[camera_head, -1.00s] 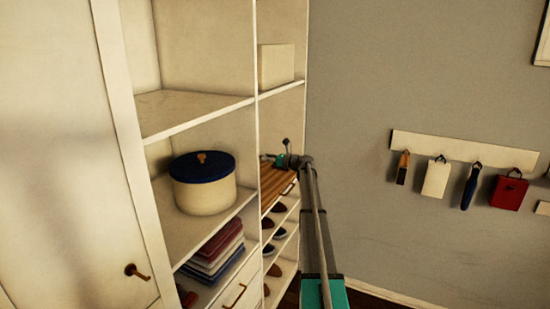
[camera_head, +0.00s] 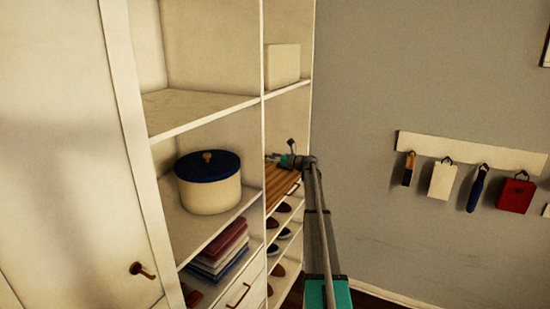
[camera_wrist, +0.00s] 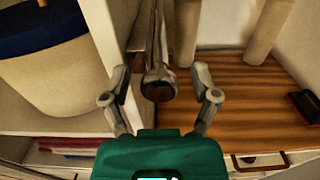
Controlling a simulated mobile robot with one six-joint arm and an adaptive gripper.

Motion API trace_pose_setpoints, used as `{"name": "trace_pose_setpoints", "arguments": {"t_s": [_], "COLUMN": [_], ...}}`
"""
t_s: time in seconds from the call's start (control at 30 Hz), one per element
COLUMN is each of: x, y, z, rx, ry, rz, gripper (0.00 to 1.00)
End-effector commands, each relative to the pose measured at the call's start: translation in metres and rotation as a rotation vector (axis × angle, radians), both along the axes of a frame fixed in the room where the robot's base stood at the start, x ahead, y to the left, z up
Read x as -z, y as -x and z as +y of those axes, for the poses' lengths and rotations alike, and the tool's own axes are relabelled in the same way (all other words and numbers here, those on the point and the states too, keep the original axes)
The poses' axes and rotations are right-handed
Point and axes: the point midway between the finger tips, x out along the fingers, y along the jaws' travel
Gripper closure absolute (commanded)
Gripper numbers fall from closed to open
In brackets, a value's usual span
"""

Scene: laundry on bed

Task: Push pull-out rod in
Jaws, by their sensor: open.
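The pull-out rod (camera_wrist: 158,86) shows in the wrist view as a dark metallic bar with a round knob-like end. It runs away from me beside the upright panel between two closet sections. My gripper (camera_wrist: 160,74) is open, with one finger on each side of the rod's end. I cannot tell whether either finger touches it. In the head view my gripper (camera_head: 288,160) is small, at the right closet column above the slatted wooden surface. The rod cannot be made out clearly there.
A cream round box with a blue lid (camera_head: 209,182) stands on the left shelf, above folded cloths (camera_head: 217,252). Below the wooden surface (camera_head: 283,184) are shelves with shoes (camera_head: 284,207). Two pale upright forms (camera_wrist: 265,34) stand behind it. A hook rail (camera_head: 470,150) hangs at right.

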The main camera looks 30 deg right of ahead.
Motion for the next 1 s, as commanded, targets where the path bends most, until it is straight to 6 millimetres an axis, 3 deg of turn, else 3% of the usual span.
{"name": "trace_pose_setpoints", "arguments": {"t_s": [0.27, 0.7, 1.0], "x": [0.0, 0.0, 0.0], "y": [0.02, 0.079, 0.1], "z": [-0.01, -0.043, -0.056], "rx": [0.001, 0.0, 0.0], "ry": [0.0, 0.0, 0.0], "rz": [0.0, 0.001, 0.001], "gripper": [0.22, 0.22, 0.22]}}
